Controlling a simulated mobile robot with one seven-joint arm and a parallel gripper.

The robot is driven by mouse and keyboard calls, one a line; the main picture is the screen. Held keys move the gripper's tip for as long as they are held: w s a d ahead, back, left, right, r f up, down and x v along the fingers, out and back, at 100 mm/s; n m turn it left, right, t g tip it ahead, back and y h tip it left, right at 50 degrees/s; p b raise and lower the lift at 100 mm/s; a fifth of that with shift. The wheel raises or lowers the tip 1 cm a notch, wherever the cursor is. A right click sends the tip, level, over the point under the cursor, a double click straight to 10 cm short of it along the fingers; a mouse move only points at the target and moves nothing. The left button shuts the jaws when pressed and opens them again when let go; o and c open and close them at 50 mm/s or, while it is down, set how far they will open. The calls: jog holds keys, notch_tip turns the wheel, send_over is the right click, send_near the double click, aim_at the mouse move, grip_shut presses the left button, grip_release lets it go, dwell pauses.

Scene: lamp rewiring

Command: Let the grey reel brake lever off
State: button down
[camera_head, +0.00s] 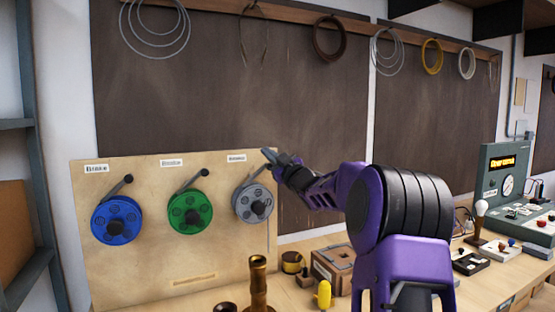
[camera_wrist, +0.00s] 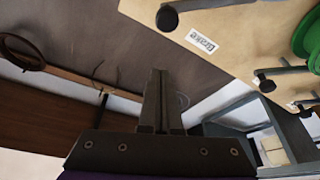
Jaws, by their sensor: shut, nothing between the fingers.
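The grey reel (camera_head: 246,204) hangs at the right of the wooden panel, with a short strand hanging below it. Its brake lever (camera_head: 250,178) slants up to the right from the reel, and its upper end is partly hidden by my gripper. In the wrist view, the nearest lever (camera_wrist: 186,8), beside a "Brake" label, shows at the top edge with a dark knob. My gripper (camera_head: 267,153) is shut and empty by the lever's upper end. In the wrist view the fingertips (camera_wrist: 160,72) are pressed together, apart from the knob in the picture. I cannot tell the depth between them.
The green reel (camera_head: 190,212) and blue reel (camera_head: 116,220) hang to the left, each with a slanted lever. Wire coils (camera_head: 330,38) hang from the rail above. A brown box (camera_head: 335,266) and yellow object (camera_head: 324,295) stand on the bench below. Space before the dark board is clear.

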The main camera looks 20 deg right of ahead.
aim_at(257, 176)
jog(key=shift+w+d+f, duration=0.25)
jog(key=shift+f, duration=0.25)
jog(key=shift+w+d+f, duration=0.25)
jog(key=shift+w+f, duration=0.05)
jog(key=shift+f, duration=0.25)
jog(key=shift+w+d+f, duration=0.25)
jog(key=shift+f, duration=0.25)
jog(key=shift+d+f+m+h+b, duration=0.35)
jog(key=shift+m+h+b, duration=0.1)
jog(key=shift+m, duration=0.55)
jog(key=f+m+h+b, duration=0.1)
jog(key=m, duration=0.1)
jog(key=d+f+m+h+b, duration=0.1)
jog(key=m, duration=0.2)
jog(key=m+h+b, duration=0.1)
jog(key=m+h, duration=0.1)
jog(key=m, duration=0.1)
jog(key=shift+d+f+t+b, duration=0.3)
jog(key=shift+d+f, duration=0.1)
jog(key=shift+r, duration=0.15)
